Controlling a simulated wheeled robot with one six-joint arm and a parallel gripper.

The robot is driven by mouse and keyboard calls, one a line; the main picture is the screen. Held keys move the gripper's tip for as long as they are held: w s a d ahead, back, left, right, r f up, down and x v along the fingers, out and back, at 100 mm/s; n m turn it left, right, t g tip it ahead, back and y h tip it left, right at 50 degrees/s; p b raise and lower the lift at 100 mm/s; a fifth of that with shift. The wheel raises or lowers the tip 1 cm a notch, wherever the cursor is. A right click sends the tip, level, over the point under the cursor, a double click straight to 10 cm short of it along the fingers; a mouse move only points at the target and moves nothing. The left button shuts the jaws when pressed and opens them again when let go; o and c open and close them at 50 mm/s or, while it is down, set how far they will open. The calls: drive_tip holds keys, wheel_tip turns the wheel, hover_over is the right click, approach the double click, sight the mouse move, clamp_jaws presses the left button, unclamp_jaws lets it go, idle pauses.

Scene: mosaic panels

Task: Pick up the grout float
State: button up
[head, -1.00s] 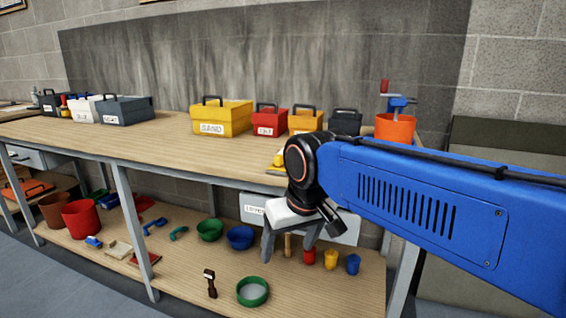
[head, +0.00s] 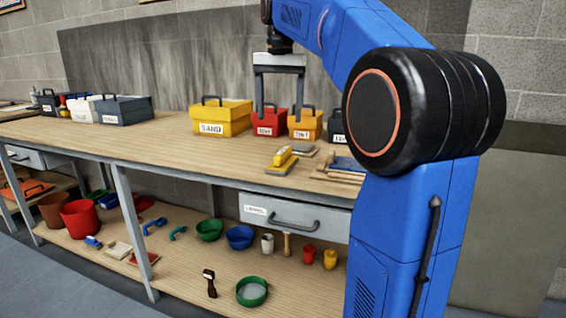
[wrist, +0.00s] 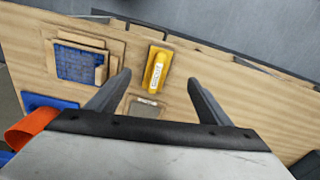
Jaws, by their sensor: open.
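A float with a yellow handle (head: 283,157) lies on the workbench top near its front edge, below the tool boxes in the head view. In the wrist view its yellow handle (wrist: 158,72) carries a pale label too small to read, and it lies between and beyond my fingertips. My gripper (head: 279,113) is open and empty, pointing down, high above the bench over the float's area. In the wrist view both fingers (wrist: 158,80) are spread apart, and nothing is between them at finger height.
A small grey-topped piece (head: 306,150) lies close to the float. Stacked boards with a blue panel (wrist: 78,62) lie beside it. Yellow (head: 222,118), red (head: 268,122) and orange boxes (head: 305,124) stand behind. An orange bucket (wrist: 25,128) shows at the wrist view's left edge. The bench's left-middle is clear.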

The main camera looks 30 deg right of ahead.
sight(283, 150)
drive_tip(key=w+d+r+m, duration=0.1)
drive_tip(key=w+d+r, duration=0.1)
drive_tip(key=w+d, duration=0.1)
drive_tip(key=shift+g, duration=0.3)
wheel_tip(283, 150, down, 17)
idle(0.6)
drive_tip(key=shift+w, duration=0.1)
drive_tip(key=c, duration=1.3)
drive_tip(key=shift+r, duration=0.1)
wheel_tip(283, 150, up, 10)
drive_tip(key=shift+f, duration=0.1)
drive_tip(key=o, duration=0.5)
drive_tip(key=shift+c, duration=1.1)
